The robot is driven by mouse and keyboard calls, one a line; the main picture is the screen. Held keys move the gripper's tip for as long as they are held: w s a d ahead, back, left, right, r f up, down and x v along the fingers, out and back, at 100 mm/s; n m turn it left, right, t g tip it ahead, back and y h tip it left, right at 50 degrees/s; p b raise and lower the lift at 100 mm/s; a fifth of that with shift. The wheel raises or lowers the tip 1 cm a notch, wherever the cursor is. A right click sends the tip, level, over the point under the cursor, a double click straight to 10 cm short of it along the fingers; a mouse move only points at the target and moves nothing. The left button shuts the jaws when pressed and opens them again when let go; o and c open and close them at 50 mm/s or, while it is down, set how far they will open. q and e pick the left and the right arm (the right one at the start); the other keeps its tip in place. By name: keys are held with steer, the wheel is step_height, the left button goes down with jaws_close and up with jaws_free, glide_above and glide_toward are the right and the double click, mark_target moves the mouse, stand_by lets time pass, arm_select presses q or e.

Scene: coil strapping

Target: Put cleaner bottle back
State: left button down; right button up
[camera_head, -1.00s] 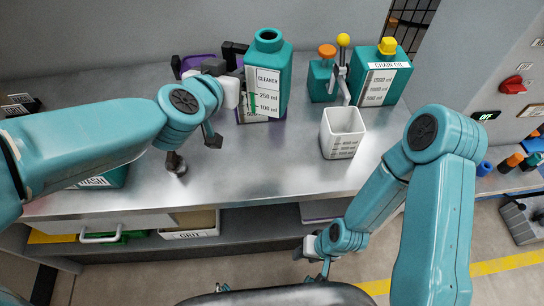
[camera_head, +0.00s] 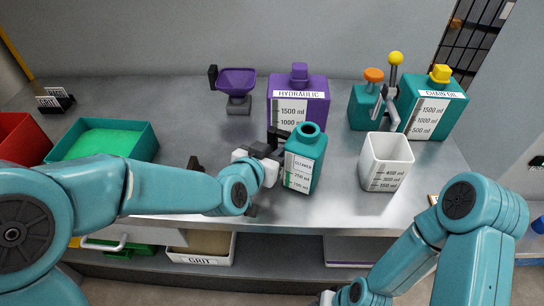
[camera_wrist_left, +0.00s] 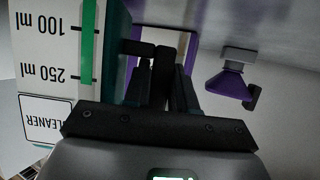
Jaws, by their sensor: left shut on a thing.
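The cleaner bottle (camera_head: 308,157) is teal and open at the top, with a white scale label and a green level strip. It is close to upright over the middle of the bench, in front of the purple hydraulic jug. I cannot tell whether its base touches the bench. My left gripper (camera_head: 278,143) is shut on the bottle from its left side. In the left wrist view the bottle's label (camera_wrist_left: 50,75) appears upside down at the left, beside the dark fingers (camera_wrist_left: 160,78). My right gripper (camera_head: 328,297) is mostly cut off at the bottom edge.
The hydraulic jug (camera_head: 300,102) and a purple funnel (camera_head: 237,82) stand behind. A white measuring cup (camera_head: 386,160) stands right of the bottle, with the chain oil jug (camera_head: 432,105) behind it. A teal tray (camera_head: 142,145) is at left. Bare bench (camera_head: 340,200) shows between bottle and cup.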

arm_select(q)
steer(key=shift+w+f, duration=0.1)
steer(key=shift+f, duration=0.25)
steer(key=shift+f, duration=0.1)
steer(key=c, duration=0.9)
jaws_free()
steer(key=shift+f, duration=0.1)
